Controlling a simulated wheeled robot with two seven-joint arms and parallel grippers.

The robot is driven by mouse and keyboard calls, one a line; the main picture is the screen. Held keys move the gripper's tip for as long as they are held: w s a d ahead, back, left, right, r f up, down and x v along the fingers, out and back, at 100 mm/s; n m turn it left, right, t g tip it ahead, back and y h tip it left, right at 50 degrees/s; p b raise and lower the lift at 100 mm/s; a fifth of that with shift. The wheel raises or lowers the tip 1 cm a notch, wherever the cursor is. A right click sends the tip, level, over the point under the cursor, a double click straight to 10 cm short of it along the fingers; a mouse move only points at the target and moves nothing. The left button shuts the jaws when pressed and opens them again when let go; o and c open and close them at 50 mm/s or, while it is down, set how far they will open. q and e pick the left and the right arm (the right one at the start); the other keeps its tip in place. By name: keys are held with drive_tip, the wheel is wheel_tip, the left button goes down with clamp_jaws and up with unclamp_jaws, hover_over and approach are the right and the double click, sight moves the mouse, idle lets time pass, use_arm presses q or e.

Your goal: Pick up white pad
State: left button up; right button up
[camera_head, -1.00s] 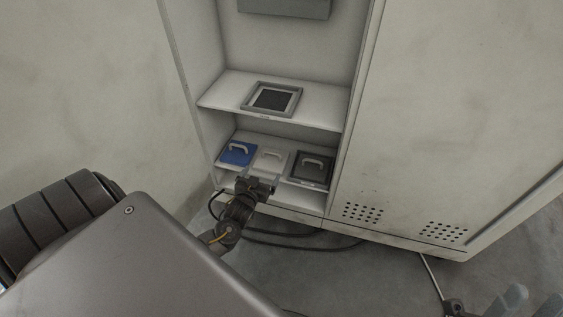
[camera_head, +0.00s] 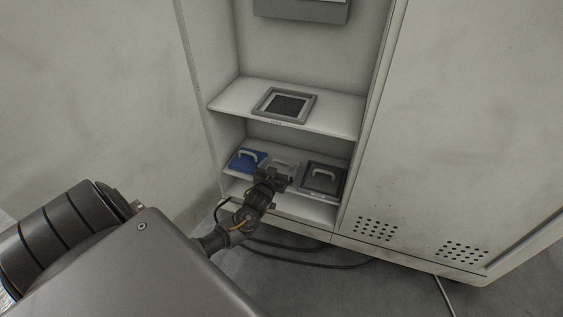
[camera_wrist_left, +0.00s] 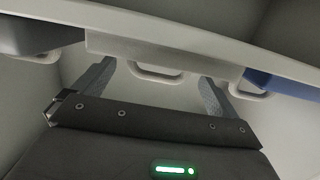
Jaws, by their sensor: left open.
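The white pad (camera_head: 288,163) lies on the lower shelf between the blue pad (camera_head: 247,159) and the dark grey pad (camera_head: 322,178). My left gripper (camera_head: 277,174) is in front of the white pad and hides much of it. In the left wrist view, the white pad's handle (camera_wrist_left: 158,73) lies between the two open fingers of my left gripper (camera_wrist_left: 158,85), with nothing held. Whether the fingers touch the pad cannot be told. My right gripper is not in view.
The pads stand in a white cabinet, below an upper shelf (camera_head: 230,97) that holds a framed dark panel (camera_head: 285,105). The blue and dark pads are close on both sides. Black cables (camera_head: 320,264) lie on the floor.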

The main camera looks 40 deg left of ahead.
sight(283, 165)
use_arm(q)
drive_tip(key=b+x, duration=0.2)
drive_tip(key=x, duration=0.2)
drive_tip(key=shift+d+f, duration=0.1)
drive_tip(key=shift+f, duration=0.1)
drive_tip(key=shift+w+r, duration=0.1)
drive_tip(key=shift+w, duration=0.2)
drive_tip(key=c, duration=1.1)
